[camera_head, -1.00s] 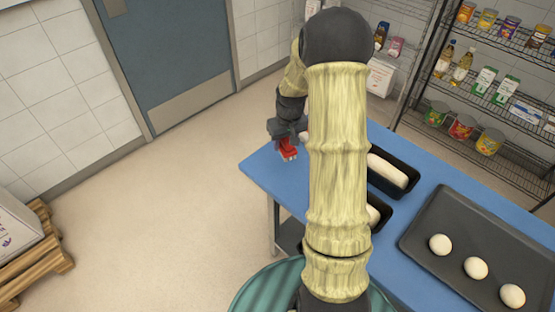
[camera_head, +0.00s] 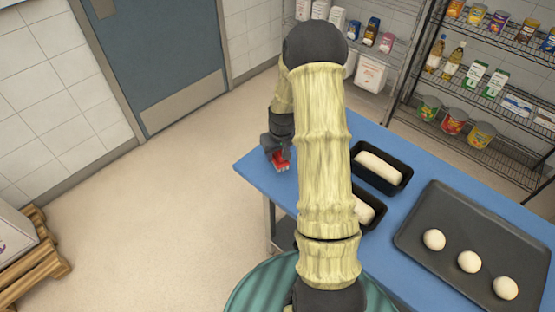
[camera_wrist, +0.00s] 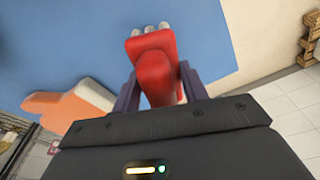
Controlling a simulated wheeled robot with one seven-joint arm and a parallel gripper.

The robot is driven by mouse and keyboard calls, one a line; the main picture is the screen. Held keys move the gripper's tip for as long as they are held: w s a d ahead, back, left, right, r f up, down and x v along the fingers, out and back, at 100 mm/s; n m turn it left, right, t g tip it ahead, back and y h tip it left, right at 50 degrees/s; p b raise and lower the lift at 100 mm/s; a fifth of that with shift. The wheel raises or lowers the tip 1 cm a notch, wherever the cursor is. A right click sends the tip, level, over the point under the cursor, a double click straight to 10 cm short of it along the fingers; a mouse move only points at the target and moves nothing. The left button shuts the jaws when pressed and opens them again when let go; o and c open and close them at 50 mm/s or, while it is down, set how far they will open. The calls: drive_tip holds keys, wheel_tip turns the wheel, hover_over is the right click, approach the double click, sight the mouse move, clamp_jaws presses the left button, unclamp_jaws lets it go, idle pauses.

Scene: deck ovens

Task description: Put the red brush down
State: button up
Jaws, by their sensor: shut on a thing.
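The red brush (camera_wrist: 155,70) is between the two fingers of my gripper (camera_wrist: 160,90) in the wrist view, with its pale bristle tufts at the far end. In the head view the brush (camera_head: 280,163) shows at the left end of the blue table (camera_head: 255,168), below my gripper (camera_head: 277,145). My gripper is shut on it. I cannot tell whether the bristles touch the table top.
Two black loaf tins (camera_head: 399,186) with dough stand right of my arm. A dark tray (camera_head: 425,207) with three dough balls lies further right. An orange and white object (camera_wrist: 70,104) lies near the gripper in the wrist view. A wire shelf (camera_head: 480,85) stands behind.

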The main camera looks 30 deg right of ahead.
sight(280, 152)
drive_tip(key=shift+f+p, duration=0.35)
drive_tip(key=shift+f, duration=1.45)
drive_tip(key=shift+f, duration=0.15)
drive_tip(key=o, duration=0.9)
drive_tip(key=r, duration=0.4)
drive_tip(key=s+r+b, duration=0.1)
drive_tip(key=r, duration=0.3)
drive_tip(key=r+b, duration=0.1)
drive_tip(key=r, duration=0.3)
drive_tip(key=shift+s, duration=0.35)
drive_tip(key=shift+s+a+r, duration=0.1)
drive_tip(key=shift+s+a, duration=0.05)
